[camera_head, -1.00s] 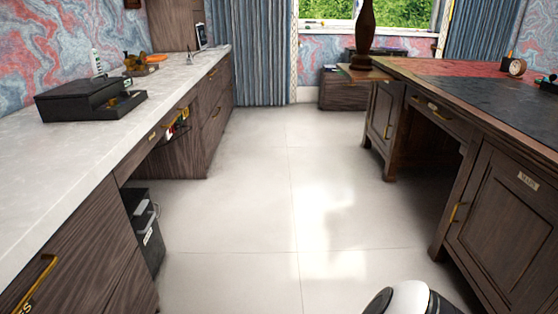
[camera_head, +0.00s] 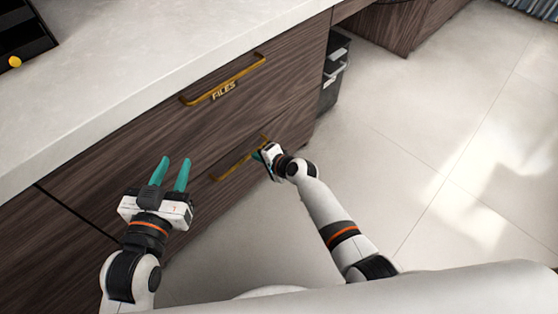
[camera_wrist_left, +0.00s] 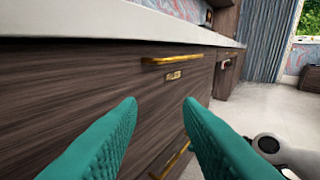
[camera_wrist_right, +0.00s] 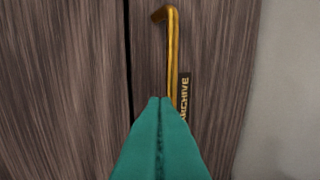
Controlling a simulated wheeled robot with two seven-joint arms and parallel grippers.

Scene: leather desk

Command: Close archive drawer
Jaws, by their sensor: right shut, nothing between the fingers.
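The archive drawer (camera_head: 283,128) is the lower dark wood front in the cabinet, with a brass handle (camera_head: 232,165). In the right wrist view its handle (camera_wrist_right: 172,45) and its ARCHIVE label (camera_wrist_right: 184,92) show beside a dark seam. I cannot tell how far the drawer stands out. My right gripper (camera_head: 259,153) is shut and empty, its teal fingertips at the drawer front by the handle; contact is unclear. In the right wrist view the fingers (camera_wrist_right: 160,100) cover part of the label. My left gripper (camera_head: 171,163) is open and empty in front of the cabinet.
The FILES drawer (camera_head: 170,135), with its own brass handle (camera_head: 225,80), is above, under a pale countertop (camera_head: 130,75). A black tray (camera_head: 25,40) lies on top. A dark bin-like box (camera_head: 334,75) stands beside the cabinet. The pale floor (camera_head: 440,130) to the right is clear.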

